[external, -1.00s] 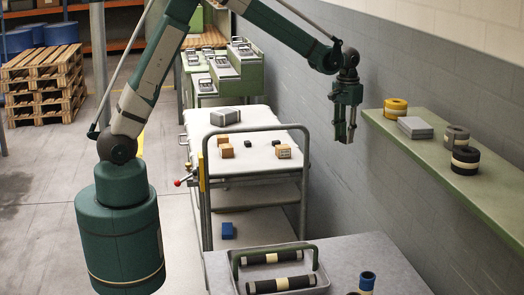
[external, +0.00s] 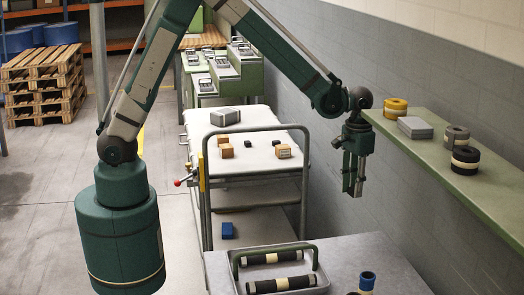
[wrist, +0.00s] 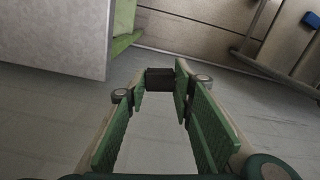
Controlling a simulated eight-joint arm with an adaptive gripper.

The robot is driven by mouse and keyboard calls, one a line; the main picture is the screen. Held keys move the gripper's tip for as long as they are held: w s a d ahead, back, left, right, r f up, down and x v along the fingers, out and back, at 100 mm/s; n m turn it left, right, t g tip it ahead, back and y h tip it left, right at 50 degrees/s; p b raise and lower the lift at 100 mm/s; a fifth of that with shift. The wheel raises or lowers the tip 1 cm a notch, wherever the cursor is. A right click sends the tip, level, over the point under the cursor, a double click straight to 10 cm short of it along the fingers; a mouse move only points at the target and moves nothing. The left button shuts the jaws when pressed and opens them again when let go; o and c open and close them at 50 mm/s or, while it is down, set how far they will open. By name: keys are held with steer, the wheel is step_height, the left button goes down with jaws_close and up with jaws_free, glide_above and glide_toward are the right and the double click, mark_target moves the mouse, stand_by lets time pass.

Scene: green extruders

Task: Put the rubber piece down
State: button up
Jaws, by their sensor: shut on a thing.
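My gripper (external: 353,188) hangs pointing down in the external view, between the wheeled cart and the wall shelf. In the wrist view my gripper (wrist: 159,82) has its green-padded fingers closed on a small dark block, which looks like the rubber piece (wrist: 160,78). The block sits right at the fingertips, with floor below and beyond it. In the external view I cannot make the block out apart from the dark fingers.
The cart (external: 262,113) carries small brown and black blocks and a grey box. The green wall shelf (external: 420,152) holds several rolls and a grey box. The grey table (external: 385,255) in front holds a tray (external: 240,275) of dark rollers and a blue-topped cylinder (external: 366,282).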

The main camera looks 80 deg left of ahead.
steer(key=shift+m, duration=0.9)
steer(key=s+d+f, duration=0.1)
steer(key=s+d, duration=0.2)
steer(key=d, duration=0.2)
steer(key=s+d+f, duration=0.1)
steer(key=s+d, duration=0.2)
steer(key=d, duration=0.2)
steer(key=s+d+f, duration=0.2)
steer(key=s+d, duration=0.2)
steer(key=d, duration=0.1)
step_height(320, 180, up, 6)
steer(key=p, duration=0.2)
glide_above(336, 262)
steer(key=shift+m, duration=0.3)
steer(key=shift+f, duration=0.1)
steer(key=shift+f, duration=3.05)
steer(key=shift+f, duration=1.85)
steer(key=shift+f+b, duration=0.15)
steer(key=shift+b, duration=0.3)
